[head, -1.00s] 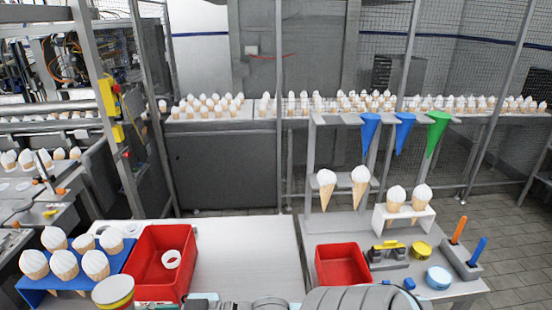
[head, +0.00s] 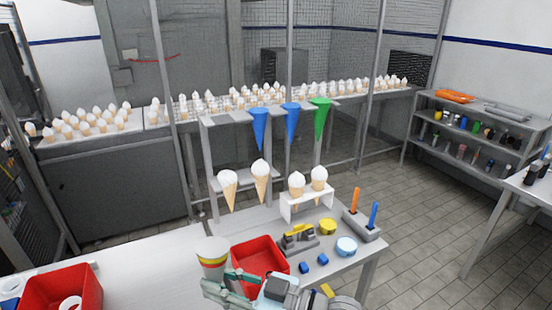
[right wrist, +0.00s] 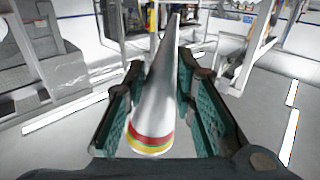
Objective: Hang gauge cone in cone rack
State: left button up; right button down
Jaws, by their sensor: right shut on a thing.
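My right gripper (head: 232,278) is shut on the gauge cone (head: 212,256), a grey cone with red and yellow bands near its wide end. In the right wrist view the gauge cone (right wrist: 156,100) lies between the two green finger pads, its narrow tip pointing away. In the head view its wide end is up and its lower part is hidden. The cone rack (head: 222,119) stands ahead, beyond the gripper. Two blue cones (head: 258,128) and a green cone (head: 320,118) hang from its top, and two ice cream cones (head: 228,188) hang lower. My left gripper is out of view.
A red bin (head: 262,256) sits close beside the gripper. A white stand (head: 306,208) holds two ice cream cones. A yellow-topped tool (head: 298,236), a light blue round tub (head: 346,246) and a holder (head: 360,226) with orange and blue handles crowd the table's right part.

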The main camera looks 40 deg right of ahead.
jog(key=w+d+r+m+t+h+p, duration=0.1)
jog(key=w+d+r+h, duration=0.1)
jog(key=w+d+r, duration=0.3)
jog(key=w+d+r+m+t+h+p, duration=0.1)
jog(key=w+d+r, duration=0.5)
jog(key=w+d, duration=0.6)
jog(key=d+h+p, duration=0.1)
jog(key=d+h, duration=0.1)
jog(key=shift+w+r+h, duration=0.15)
jog(key=shift+r+h, duration=0.05)
jog(key=shift+h, duration=0.1)
jog(key=w+d+b, duration=0.2)
jog(key=w+b, duration=0.4)
jog(key=shift+w, duration=0.15)
